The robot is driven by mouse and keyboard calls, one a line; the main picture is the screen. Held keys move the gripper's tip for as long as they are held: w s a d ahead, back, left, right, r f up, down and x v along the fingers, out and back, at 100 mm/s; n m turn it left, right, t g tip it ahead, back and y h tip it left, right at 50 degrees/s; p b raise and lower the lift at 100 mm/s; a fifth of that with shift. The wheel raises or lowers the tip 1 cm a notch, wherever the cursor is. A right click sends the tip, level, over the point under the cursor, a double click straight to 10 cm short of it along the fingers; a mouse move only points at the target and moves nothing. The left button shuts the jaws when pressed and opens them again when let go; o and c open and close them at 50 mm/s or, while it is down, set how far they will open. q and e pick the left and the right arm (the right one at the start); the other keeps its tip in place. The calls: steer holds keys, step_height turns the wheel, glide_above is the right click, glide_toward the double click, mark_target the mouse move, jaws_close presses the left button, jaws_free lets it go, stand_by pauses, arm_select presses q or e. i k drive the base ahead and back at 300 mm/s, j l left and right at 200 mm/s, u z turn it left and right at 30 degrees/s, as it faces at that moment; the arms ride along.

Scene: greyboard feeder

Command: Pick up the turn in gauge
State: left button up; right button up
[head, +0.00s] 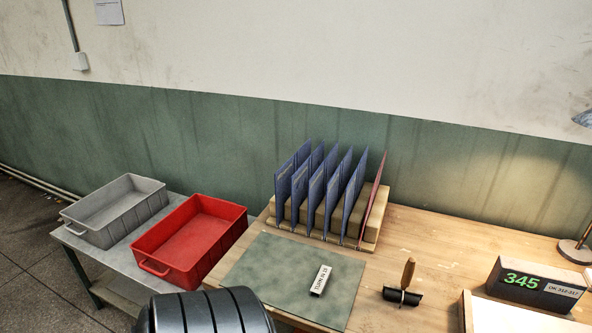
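The turn in gauge (320,280) is a small pale bar with dark lettering and a dark side. It lies on the right part of the green cutting mat (262,262) on the wooden table, set at a slant. The lettering is too small to read surely. Nothing is touching the gauge from above. Neither of my grippers is in the head view.
Behind the mat, a wooden rack (371,236) holds several blue boards and a red one (373,199). Red (190,240) and grey (115,211) bins stand left.

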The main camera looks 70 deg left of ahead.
mark_target(320, 282)
steer(key=u, duration=1.85)
steer(key=j+z, duration=0.4)
steer(key=k+j+z, duration=0.15)
steer(key=z, duration=0.3)
steer(key=j, duration=0.1)
